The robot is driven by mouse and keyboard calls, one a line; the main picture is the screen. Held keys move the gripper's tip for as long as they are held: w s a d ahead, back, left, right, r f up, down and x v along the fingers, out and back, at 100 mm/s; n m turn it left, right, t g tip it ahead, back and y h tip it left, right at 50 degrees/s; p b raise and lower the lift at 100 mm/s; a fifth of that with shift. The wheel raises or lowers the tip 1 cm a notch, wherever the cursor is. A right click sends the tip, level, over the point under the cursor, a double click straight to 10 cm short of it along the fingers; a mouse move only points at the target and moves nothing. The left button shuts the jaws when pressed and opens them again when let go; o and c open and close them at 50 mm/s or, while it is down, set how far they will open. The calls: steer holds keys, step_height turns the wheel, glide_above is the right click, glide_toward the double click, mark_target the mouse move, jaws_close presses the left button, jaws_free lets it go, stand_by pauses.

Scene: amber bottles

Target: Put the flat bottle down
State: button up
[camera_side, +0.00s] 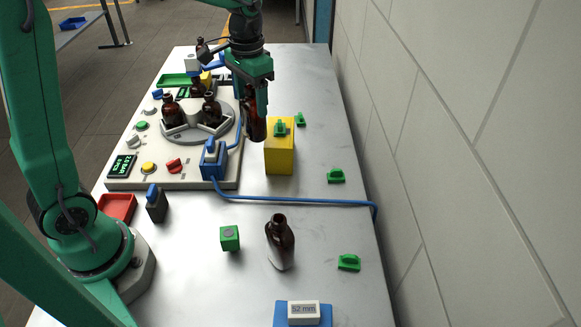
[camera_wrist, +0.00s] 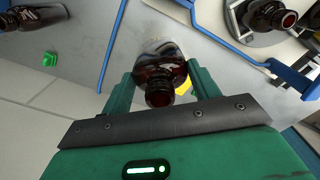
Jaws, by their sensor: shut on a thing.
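My gripper (camera_side: 260,98) is shut on the flat bottle (camera_side: 252,126), a dark amber bottle held roughly upright. In the side view it hangs just left of the yellow block, seemingly above the table, though its exact height is hard to tell. In the wrist view the flat bottle (camera_wrist: 158,62) sits between the two green fingers, its open neck toward the camera. The fingers hide part of its body in the side view.
Another amber bottle (camera_side: 280,243) stands on the table (camera_side: 330,225) in front. Amber bottles stand in the round holder (camera_side: 196,132) of the machine at left. The yellow block (camera_side: 279,155) carries a green piece. A blue hose (camera_side: 300,200) crosses the table. Green clips lie at right.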

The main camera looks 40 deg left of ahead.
steer(key=m, duration=0.1)
steer(key=a+m, duration=0.1)
steer(key=w+a+m, duration=0.1)
steer(key=shift+a+f+m, duration=0.1)
steer(key=shift+f+m, duration=0.15)
steer(key=shift+m, duration=0.05)
steer(key=shift+w+a+f+m, duration=0.2)
steer(key=shift+a+m, duration=0.5)
steer(key=shift+m, duration=0.35)
steer(key=shift+w+a+f+m, duration=0.15)
steer(key=shift+a+m, duration=0.5)
steer(key=shift+m, duration=0.4)
step_height(320, 180, down, 10)
steer(key=shift+f, duration=0.15)
steer(key=o, duration=1.3)
